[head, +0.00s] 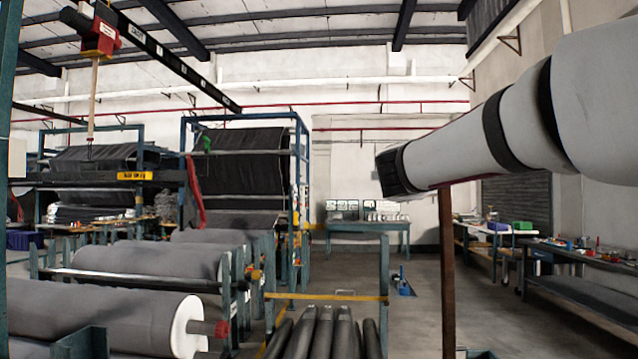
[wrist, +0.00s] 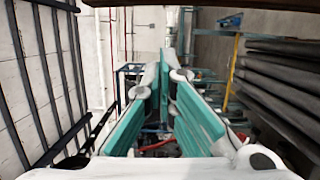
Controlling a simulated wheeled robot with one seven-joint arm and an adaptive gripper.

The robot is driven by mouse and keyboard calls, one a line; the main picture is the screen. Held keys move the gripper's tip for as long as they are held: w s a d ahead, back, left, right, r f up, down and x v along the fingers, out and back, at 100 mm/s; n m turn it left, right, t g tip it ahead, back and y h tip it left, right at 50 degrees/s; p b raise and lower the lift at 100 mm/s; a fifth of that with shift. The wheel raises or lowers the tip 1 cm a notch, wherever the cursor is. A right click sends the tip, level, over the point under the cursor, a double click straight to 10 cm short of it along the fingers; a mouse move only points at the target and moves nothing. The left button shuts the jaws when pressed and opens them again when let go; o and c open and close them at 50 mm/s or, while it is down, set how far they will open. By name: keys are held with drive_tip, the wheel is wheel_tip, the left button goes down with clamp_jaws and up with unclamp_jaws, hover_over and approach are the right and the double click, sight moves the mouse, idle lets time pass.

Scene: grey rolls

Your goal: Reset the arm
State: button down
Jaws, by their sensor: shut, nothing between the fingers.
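My gripper (wrist: 168,72) shows in the wrist view with its two teal-padded fingers brought together at the tips and nothing held between them. In the head view my arm reaches in from the upper right, raised in the air and pointing left; my gripper itself cannot be made out there. No other object belongs to the task.
Large grey fabric rolls (head: 95,310) lie on racks at the left, with dark rolls (head: 325,335) at bottom centre. A brown post (head: 447,270) stands below my arm. Workbenches (head: 585,255) line the right wall. Open floor (head: 415,315) shows in the middle.

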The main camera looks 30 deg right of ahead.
drive_tip(key=v, duration=0.7)
drive_tip(key=shift+a, duration=0.2)
